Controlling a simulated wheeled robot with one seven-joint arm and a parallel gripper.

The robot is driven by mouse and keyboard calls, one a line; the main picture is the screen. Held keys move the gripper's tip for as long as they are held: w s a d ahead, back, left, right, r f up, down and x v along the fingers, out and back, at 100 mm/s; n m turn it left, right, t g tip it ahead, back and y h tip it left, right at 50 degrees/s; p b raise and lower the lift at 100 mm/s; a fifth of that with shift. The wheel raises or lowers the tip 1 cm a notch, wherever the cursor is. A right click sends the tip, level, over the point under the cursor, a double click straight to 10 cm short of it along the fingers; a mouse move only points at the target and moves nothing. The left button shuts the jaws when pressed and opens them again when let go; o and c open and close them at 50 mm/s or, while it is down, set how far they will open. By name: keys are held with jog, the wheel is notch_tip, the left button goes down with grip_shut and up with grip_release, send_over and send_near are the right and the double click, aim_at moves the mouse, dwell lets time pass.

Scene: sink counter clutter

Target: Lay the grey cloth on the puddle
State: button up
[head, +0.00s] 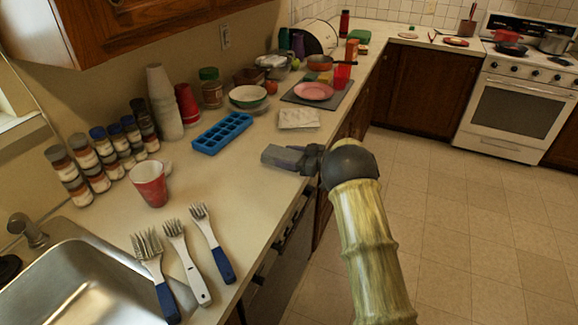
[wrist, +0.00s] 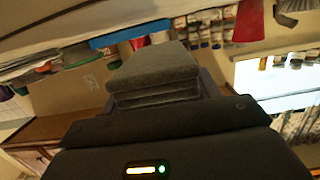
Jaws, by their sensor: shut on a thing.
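The grey cloth (wrist: 155,78) is folded into a thick stack. My gripper (wrist: 160,100) is shut on it in the wrist view, with the fold standing out beyond the fingers. In the head view my gripper (head: 296,158) holds the cloth (head: 280,157) at the counter's front edge, to the right of the blue ice tray. Whether the cloth touches the counter I cannot tell. I cannot make out the puddle in either view.
A pale folded cloth (head: 299,117) lies behind my gripper. The sink (head: 85,285) is front left. Counter between tray and brushes is clear.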

jog(key=shift+f, duration=1.85)
jog(key=shift+f, duration=0.1)
jog(key=o, duration=1)
jog(key=shift+c, duration=0.2)
jog(key=b+v, duration=0.1)
jog(key=v, duration=1.1)
